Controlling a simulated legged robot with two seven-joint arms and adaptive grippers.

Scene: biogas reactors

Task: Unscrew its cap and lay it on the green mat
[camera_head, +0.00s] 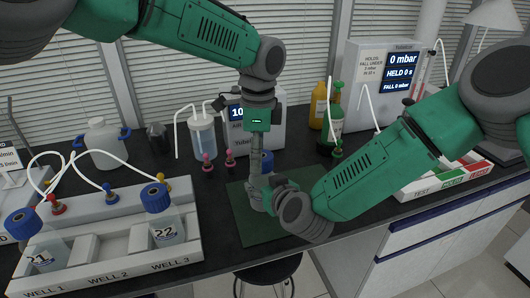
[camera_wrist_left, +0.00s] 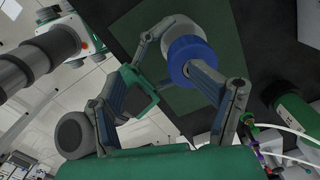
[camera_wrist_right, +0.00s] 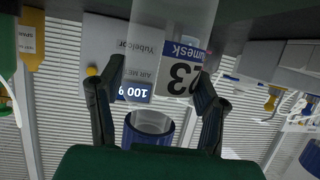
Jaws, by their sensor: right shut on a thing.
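A clear bottle labelled 23 (camera_wrist_right: 180,78) stands upright at the green mat (camera_head: 255,229). My right gripper (camera_wrist_right: 158,85) is shut on its body from the side. Its blue cap (camera_wrist_left: 190,57) is on top and also shows in the right wrist view (camera_wrist_right: 150,132). In the head view the cap (camera_head: 267,160) is partly hidden by my left gripper (camera_head: 257,172), which points down from above. The left fingers look open, with one overlapping the cap's edge in the left wrist view. Whether they touch the cap is unclear.
A white rack (camera_head: 110,265) with blue-capped bottles 21 and 22 stands at the left. Pink-topped small items (camera_head: 207,161), a clear tubed jar (camera_head: 203,133), and yellow and green bottles (camera_head: 332,122) stand behind. A white tray (camera_head: 440,182) is at right. The mat's front is clear.

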